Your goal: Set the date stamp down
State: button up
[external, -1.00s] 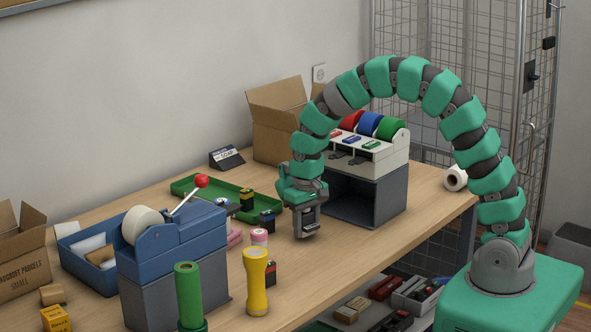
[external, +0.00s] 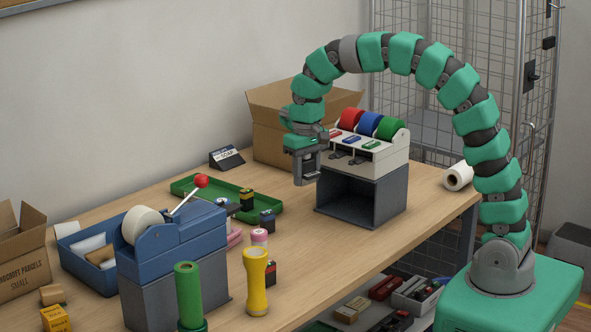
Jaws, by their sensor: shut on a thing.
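My gripper (external: 307,179) is in the external view, above the wooden counter and just left of the dark stand. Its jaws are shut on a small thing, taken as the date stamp. The grey fingers hide nearly all of it, so its shape and colour cannot be told. The gripper is raised clear of the counter top (external: 335,240).
A white dispenser with red, blue and green rolls (external: 368,152) tops the dark stand (external: 383,203) close on the right. An open carton (external: 268,146) stands behind. The counter's middle is clear.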

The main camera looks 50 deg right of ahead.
jog(key=r, duration=1.3)
jog(key=shift+d+r, duration=0.1)
jog(key=shift+d, duration=0.15)
jog(key=d+m, duration=0.2)
jog(key=d, duration=0.5)
jog(key=d+m, duration=0.3)
jog(key=d, duration=0.5)
jog(key=s+d+m+p, duration=0.1)
jog(key=d+m, duration=0.2)
jog(key=d, duration=0.5)
jog(key=s+d+m+p, duration=0.1)
jog(key=s+d+m, duration=0.35)
jog(key=d, duration=0.55)
jog(key=s+d+m, duration=0.4)
jog(key=s+d, duration=0.1)
jog(key=d, duration=0.5)
jog(key=f, duration=2.2)
jog(key=shift+s+d+f, duration=0.1)
jog(key=shift+s+f, duration=0.05)
jog(key=shift+s, duration=0.2)
jog(key=shift+f, duration=0.35)
jog(key=shift+w+d+f, duration=0.1)
jog(key=shift+w+d, duration=0.15)
jog(key=shift+w, duration=0.05)
jog(key=p, duration=0.2)
send_over(411, 175)
jog(key=shift+a+f, duration=0.15)
jog(key=shift+f, duration=2.25)
jog(key=shift+f, duration=0.15)
